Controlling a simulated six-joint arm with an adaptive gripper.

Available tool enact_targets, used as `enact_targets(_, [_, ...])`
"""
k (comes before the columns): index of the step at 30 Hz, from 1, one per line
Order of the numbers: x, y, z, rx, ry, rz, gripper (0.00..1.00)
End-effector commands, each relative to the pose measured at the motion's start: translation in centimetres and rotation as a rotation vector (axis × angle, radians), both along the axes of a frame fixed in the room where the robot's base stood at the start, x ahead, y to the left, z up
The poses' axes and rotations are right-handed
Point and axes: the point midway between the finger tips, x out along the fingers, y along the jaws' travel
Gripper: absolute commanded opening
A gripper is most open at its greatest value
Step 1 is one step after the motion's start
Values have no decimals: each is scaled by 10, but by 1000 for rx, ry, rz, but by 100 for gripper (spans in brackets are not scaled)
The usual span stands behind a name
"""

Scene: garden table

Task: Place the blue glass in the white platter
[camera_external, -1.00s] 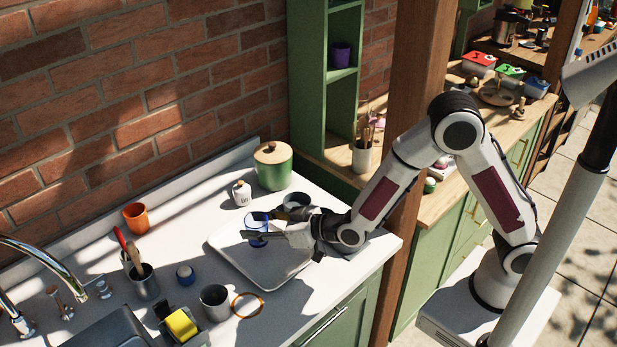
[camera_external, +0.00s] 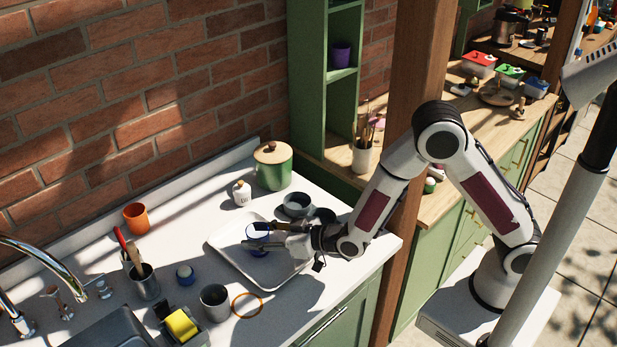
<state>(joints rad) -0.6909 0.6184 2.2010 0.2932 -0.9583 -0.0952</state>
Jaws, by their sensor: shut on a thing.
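The blue glass (camera_external: 258,237) is small, clear and blue-rimmed. It is between the fingers of my gripper (camera_external: 258,235), which is shut on it. Glass and gripper are over the white platter (camera_external: 235,262), a shallow square tray on the white counter. The fingers hide part of the glass, and I cannot tell whether its base touches the platter.
A dark grey bowl or cup (camera_external: 297,203) stands behind the platter, near a green pot (camera_external: 273,167) and a small white jar (camera_external: 241,193).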

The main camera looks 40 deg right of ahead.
Motion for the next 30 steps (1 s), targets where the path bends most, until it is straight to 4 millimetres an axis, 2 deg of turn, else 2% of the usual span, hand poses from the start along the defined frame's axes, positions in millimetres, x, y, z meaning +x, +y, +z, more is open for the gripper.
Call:
enact_targets(10, [0, 0, -2, 0, 0, 0, 16])
enact_targets(11, [0, 0, -3, 0, 0, 0, 44])
enact_targets(12, [0, 0, -3, 0, 0, 0, 54])
enact_targets(13, [0, 0, -2, 0, 0, 0, 58])
enact_targets(30, [-3, -1, 2, 0, -1, 0, 58])
